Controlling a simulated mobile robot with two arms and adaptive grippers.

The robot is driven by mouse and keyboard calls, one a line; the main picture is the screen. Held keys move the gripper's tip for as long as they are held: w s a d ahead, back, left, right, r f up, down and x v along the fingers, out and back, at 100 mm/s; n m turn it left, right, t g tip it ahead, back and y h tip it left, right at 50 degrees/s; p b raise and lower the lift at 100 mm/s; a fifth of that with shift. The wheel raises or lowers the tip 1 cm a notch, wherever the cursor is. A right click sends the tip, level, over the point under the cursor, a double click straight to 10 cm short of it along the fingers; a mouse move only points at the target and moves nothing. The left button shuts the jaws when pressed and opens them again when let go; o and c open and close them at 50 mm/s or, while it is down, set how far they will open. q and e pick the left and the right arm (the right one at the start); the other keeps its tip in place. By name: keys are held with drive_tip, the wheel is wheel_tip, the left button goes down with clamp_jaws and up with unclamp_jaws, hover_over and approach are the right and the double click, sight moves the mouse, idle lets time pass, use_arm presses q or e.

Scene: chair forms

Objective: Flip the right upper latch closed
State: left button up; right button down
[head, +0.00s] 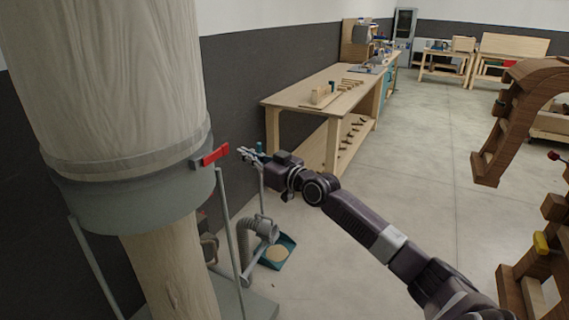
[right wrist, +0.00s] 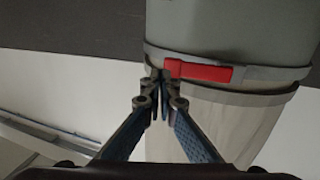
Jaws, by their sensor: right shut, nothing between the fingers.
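The red latch (head: 215,154) sits on the right side of the grey collar (head: 130,205), just below the upper bag (head: 110,80) of the dust collector. In the head view its red handle sticks out past the collar's edge. In the right wrist view the red latch (right wrist: 200,71) runs roughly along the band (right wrist: 265,73); I cannot tell whether it is fully flat. My right gripper (head: 243,153) is shut and empty, just right of the latch. In the right wrist view the fingertips (right wrist: 159,76) are at the latch's left end; contact is unclear. My left gripper is out of view.
Thin metal posts (head: 230,230) hold up the collar. A hose (head: 256,240) and a teal dustpan (head: 278,251) are below my right gripper. A wooden workbench (head: 310,95) stands along the dark wall. Wooden chair forms (head: 525,110) are at the right. The floor between is clear.

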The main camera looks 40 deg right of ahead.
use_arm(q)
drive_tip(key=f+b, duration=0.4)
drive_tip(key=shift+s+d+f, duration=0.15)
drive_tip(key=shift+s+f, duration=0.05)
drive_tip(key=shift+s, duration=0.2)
use_arm(e)
drive_tip(key=s+d, duration=0.3)
drive_tip(key=s, duration=0.6)
drive_tip(key=shift+s+d, duration=0.2)
drive_tip(key=shift+d, duration=0.2)
